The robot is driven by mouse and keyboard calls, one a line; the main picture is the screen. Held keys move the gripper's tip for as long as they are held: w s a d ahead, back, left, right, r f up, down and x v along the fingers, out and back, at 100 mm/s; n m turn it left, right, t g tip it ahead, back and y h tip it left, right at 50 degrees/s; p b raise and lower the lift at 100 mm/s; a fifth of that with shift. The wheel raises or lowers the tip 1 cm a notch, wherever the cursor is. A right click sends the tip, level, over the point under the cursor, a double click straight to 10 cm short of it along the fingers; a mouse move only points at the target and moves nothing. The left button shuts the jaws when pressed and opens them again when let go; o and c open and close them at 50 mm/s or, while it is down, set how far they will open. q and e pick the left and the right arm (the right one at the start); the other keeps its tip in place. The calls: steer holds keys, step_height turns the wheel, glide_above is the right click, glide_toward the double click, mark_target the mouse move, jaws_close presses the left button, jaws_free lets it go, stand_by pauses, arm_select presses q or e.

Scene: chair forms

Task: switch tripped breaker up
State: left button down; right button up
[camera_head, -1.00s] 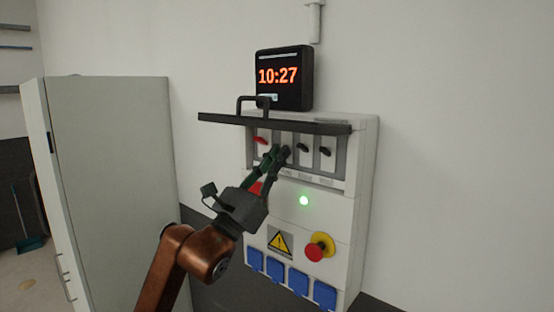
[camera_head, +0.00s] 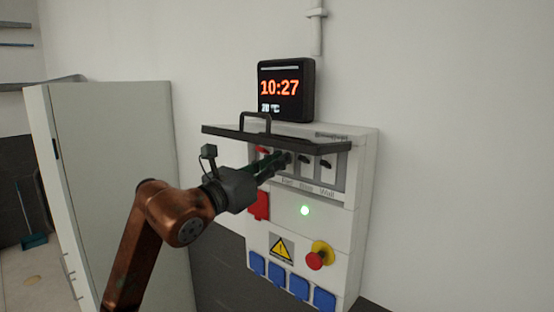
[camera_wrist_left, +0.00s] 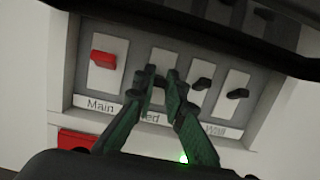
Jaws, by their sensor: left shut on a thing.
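The breaker box (camera_head: 350,200) hangs on the wall with its dark cover (camera_head: 300,143) raised. In the left wrist view I see a row of switches: a red Main lever (camera_wrist_left: 104,60) and black levers over Blue (camera_wrist_left: 202,84) and Wall (camera_wrist_left: 238,93). The second breaker (camera_wrist_left: 166,57) has a label partly hidden, ending in "ed". My left gripper (camera_head: 284,159) is at this second breaker, its green-black fingers closed on its lever, which they mostly hide. The fingertips also show in the left wrist view (camera_wrist_left: 160,78). My right gripper is not in view.
The raised cover with its handle (camera_head: 255,120) overhangs the switches closely. A clock (camera_head: 287,90) stands above the box. Below are a lit green lamp (camera_head: 305,210), a red and yellow stop button (camera_head: 317,256) and blue sockets (camera_head: 298,286). A grey cabinet (camera_head: 115,180) stands left.

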arm_select(q)
steer(key=c, duration=2)
jaws_free()
steer(key=shift+o, duration=0.2)
steer(key=v, duration=1.2)
steer(key=shift+w+f, duration=0.1)
steer(key=shift+f, duration=0.1)
